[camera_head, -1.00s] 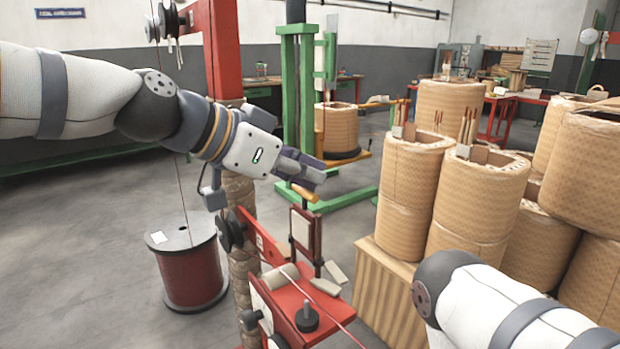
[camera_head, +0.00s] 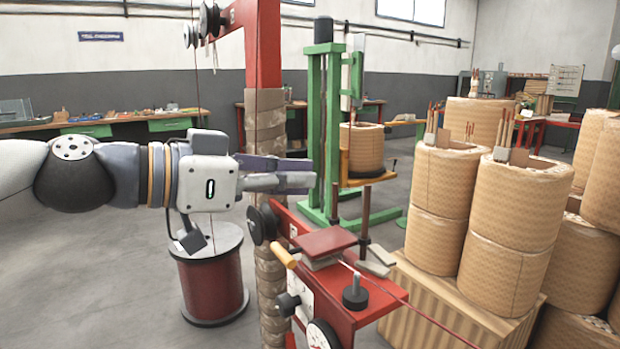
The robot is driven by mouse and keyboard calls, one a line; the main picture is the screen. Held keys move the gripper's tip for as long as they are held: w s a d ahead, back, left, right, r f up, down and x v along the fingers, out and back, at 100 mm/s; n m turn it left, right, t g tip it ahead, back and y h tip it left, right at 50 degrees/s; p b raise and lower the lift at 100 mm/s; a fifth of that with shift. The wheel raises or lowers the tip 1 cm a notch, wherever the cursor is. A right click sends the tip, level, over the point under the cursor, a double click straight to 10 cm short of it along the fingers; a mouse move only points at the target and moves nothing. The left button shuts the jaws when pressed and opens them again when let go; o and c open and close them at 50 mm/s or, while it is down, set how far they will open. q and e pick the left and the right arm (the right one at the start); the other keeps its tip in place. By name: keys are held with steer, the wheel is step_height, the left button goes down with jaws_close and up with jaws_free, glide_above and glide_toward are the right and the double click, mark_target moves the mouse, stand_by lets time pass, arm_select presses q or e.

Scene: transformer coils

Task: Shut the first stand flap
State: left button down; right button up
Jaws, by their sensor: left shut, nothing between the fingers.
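My left gripper (camera_head: 312,174) is shut and empty. It hovers above the flap, apart from it, with its fingers pointing right. My right gripper is out of view.
Wrapped coils (camera_head: 510,235) crowd the right. A wire spool (camera_head: 212,280) stands on the floor at the left.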

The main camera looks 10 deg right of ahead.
mark_target(280, 256)
arm_select(q)
steer(key=shift+s+a+f+b, duration=0.25)
steer(key=shift+a+f+b, duration=0.65)
steer(key=shift+f, duration=0.75)
steer(key=shift+s+a+f+b, duration=0.3)
steer(key=shift+a+f+b, duration=0.3)
steer(key=shift+f+b, duration=0.75)
steer(key=shift+s+a+f+b, duration=0.25)
steer(key=shift+a+f+b, duration=0.5)
steer(key=shift+f, duration=1.2)
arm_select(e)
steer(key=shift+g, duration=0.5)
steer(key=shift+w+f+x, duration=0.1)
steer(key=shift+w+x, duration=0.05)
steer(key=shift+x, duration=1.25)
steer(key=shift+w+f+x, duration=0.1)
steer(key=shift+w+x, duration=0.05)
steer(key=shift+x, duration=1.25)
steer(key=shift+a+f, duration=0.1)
